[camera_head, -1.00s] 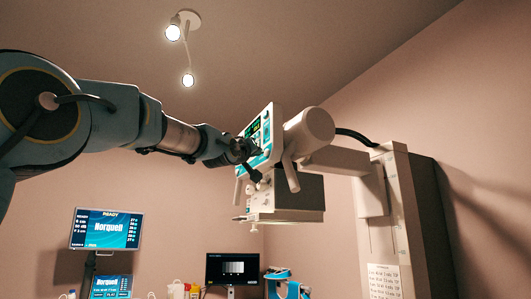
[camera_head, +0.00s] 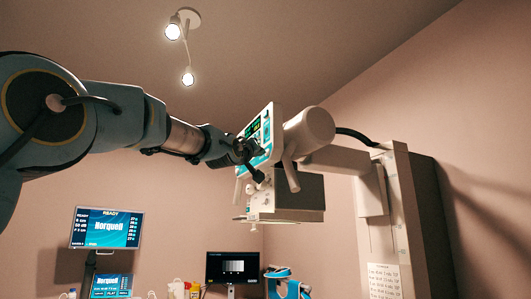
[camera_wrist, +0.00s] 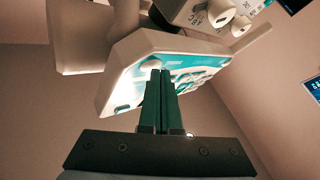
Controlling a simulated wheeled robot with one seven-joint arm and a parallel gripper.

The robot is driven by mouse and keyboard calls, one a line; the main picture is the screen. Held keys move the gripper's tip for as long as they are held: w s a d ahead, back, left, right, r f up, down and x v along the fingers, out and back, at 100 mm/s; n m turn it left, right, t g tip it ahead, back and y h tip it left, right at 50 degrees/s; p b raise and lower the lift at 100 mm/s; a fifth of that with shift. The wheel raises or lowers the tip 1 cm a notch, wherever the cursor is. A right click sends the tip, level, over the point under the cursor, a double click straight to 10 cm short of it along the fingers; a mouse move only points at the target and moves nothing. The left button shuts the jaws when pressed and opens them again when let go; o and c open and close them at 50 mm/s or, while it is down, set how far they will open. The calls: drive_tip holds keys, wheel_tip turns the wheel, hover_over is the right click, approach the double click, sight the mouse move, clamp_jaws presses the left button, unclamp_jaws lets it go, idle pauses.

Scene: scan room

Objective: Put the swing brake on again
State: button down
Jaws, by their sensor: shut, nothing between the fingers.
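The hanging scan head (camera_head: 287,193) has a tilted control panel (camera_head: 267,128) with a lit display and teal keypad. In the wrist view the panel (camera_wrist: 135,42) fills the upper middle, with several pale buttons on its teal face. My gripper (camera_wrist: 160,72) is shut and empty, with its fingertips over the panel's lower part beside a pale round knob (camera_wrist: 151,65). Whether they touch the panel I cannot tell. In the head view my gripper (camera_head: 252,150) is at the panel's left side and hides part of it. I cannot make out which control is the swing brake.
A white support arm (camera_head: 335,160) joins the head to a wall column (camera_head: 391,200) at right. Monitors (camera_head: 106,228) stand low at left, with a dark screen (camera_head: 233,267) low in the middle.

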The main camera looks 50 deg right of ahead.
drive_tip(key=shift+f, duration=0.1)
idle(0.3)
drive_tip(key=shift+w+a+b, duration=0.25)
drive_tip(key=shift+a+b, duration=0.45)
drive_tip(key=shift+b, duration=0.15)
drive_tip(key=a+b, duration=0.1)
drive_tip(key=w+a+b, duration=0.1)
drive_tip(key=a+b, duration=0.2)
drive_tip(key=shift+w+a, duration=0.35)
drive_tip(key=shift+w, duration=0.05)
idle(0.5)
